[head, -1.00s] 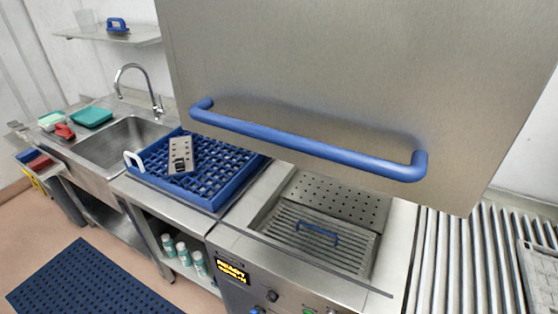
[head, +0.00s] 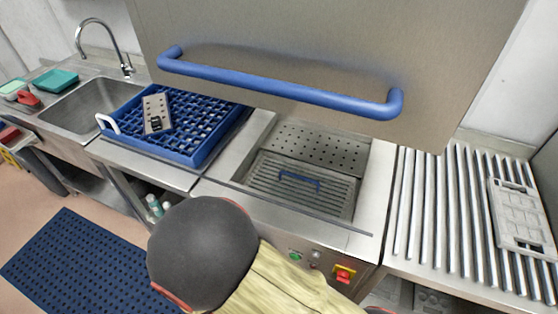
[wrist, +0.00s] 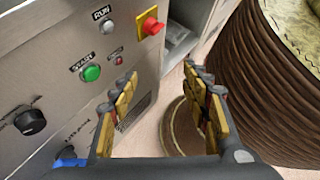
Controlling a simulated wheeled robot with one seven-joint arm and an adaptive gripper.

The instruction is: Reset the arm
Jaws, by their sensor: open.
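My arm rises at the bottom middle of the head view, in front of the machine's front panel. My gripper (wrist: 163,115) shows in the wrist view with its two yellow-padded fingers spread apart and nothing between them. It is beside the control panel, with the green start button (wrist: 91,73) and the red emergency stop (wrist: 152,26) left of and above the fingers. In the head view my gripper is not visible. The machine's hood (head: 330,50) with its blue handle (head: 280,90) is raised above the open wash bay (head: 300,185).
A blue rack (head: 208,155) holding a metal mould plate (head: 157,113) stands left of the bay, by the sink (head: 85,105). A roller table (head: 425,215) with a light grey mould (head: 522,215) lies right. A blue mat (head: 75,265) covers floor at left.

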